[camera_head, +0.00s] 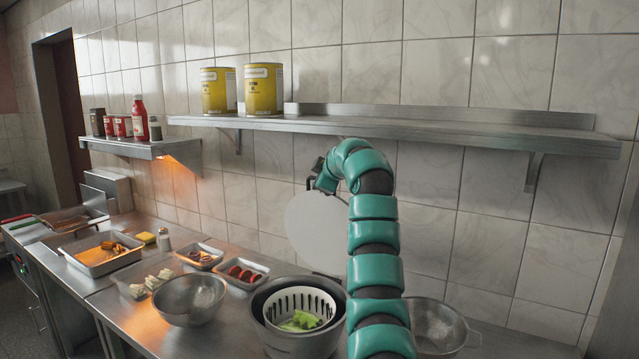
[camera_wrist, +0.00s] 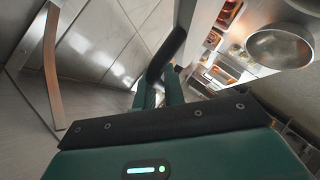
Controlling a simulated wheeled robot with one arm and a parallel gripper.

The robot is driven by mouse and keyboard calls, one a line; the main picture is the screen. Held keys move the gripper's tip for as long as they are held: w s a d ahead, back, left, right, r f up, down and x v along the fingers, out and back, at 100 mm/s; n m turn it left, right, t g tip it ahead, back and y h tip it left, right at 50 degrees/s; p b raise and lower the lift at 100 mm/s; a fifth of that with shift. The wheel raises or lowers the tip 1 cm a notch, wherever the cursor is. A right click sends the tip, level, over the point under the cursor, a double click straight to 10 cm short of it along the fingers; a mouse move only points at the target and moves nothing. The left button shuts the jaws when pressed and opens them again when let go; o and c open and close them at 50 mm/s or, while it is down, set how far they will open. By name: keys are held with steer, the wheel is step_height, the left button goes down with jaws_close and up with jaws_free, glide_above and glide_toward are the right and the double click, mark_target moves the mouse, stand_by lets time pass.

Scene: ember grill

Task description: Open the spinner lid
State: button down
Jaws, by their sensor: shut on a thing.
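The salad spinner (camera_head: 272,335) is a grey bowl on the steel counter. Its white slotted basket (camera_head: 290,300) is uncovered, and green leaves (camera_head: 302,321) show inside. The round pale lid (camera_head: 314,232) is off the bowl, tilted steeply in the air behind and above it. My gripper (camera_head: 316,182) is at the lid's upper edge, partly hidden by my teal arm. In the wrist view my gripper (camera_wrist: 160,92) is shut on the lid's dark handle (camera_wrist: 167,55). A pale edge of the lid (camera_wrist: 203,28) shows beside the handle.
A steel wall shelf (camera_head: 430,130) with yellow cans (camera_head: 264,90) is above my gripper. A metal bowl (camera_head: 189,299) and food trays (camera_head: 245,272) are left of the spinner. A metal strainer (camera_head: 440,325) is to its right, partly behind my arm.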

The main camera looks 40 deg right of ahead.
steer(key=c, duration=1.5)
jaws_free()
steer(key=shift+b+v, duration=3.6)
steer(key=shift+v, duration=5.1)
steer(key=shift+s+a, duration=0.1)
